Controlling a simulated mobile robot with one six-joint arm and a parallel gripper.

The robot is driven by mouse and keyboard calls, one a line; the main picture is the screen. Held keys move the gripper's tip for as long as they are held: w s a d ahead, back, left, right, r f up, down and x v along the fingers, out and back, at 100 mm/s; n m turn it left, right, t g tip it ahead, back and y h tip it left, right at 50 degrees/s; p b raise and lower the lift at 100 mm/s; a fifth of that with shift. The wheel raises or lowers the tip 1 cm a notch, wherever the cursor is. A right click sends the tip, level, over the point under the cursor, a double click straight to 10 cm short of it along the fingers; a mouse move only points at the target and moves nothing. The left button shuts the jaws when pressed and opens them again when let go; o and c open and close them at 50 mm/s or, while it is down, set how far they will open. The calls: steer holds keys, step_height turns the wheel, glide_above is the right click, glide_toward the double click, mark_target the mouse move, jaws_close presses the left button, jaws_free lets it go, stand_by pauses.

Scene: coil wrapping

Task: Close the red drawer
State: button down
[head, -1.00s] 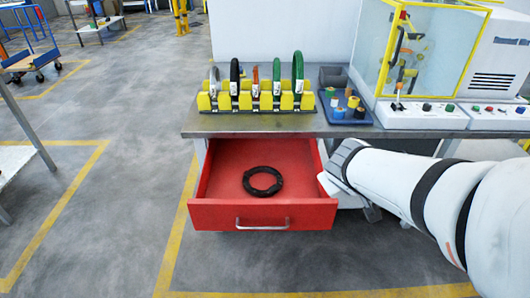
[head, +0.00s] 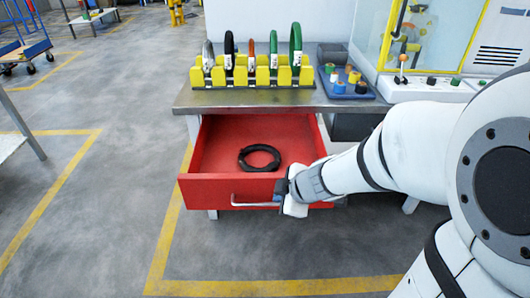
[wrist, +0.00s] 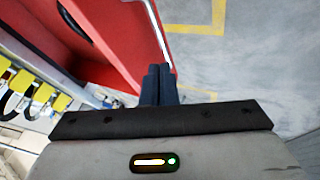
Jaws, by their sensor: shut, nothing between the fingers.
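The red drawer (head: 230,190) is pulled out under the workbench, with a black coil (head: 260,158) lying inside it. Its silver bar handle (head: 250,204) is on the front face. My gripper (head: 284,190) is at the right part of the drawer front, near the right end of the handle; I cannot tell whether it touches. In the wrist view my gripper (wrist: 159,72) has its fingers together, with nothing between them, beside the red drawer (wrist: 118,35). The handle (wrist: 155,30) shows there just past the fingertips.
The workbench (head: 250,102) carries a yellow rack (head: 252,75) of upright coils and a blue tray (head: 345,85) of tape rolls. A yellow-framed enclosure (head: 418,35) stands at the right. The floor in front of the drawer is clear.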

mark_target(268, 191)
steer(key=b+x, duration=0.1)
steer(key=x, duration=0.7)
steer(key=shift+s+d, duration=0.1)
steer(key=shift+s, duration=0.05)
steer(key=w, duration=0.2)
steer(key=w+p, duration=0.1)
steer(key=shift+w+d+r, duration=0.1)
steer(key=shift+w+r, duration=0.05)
steer(key=shift+r, duration=0.15)
steer(key=shift+w, duration=0.35)
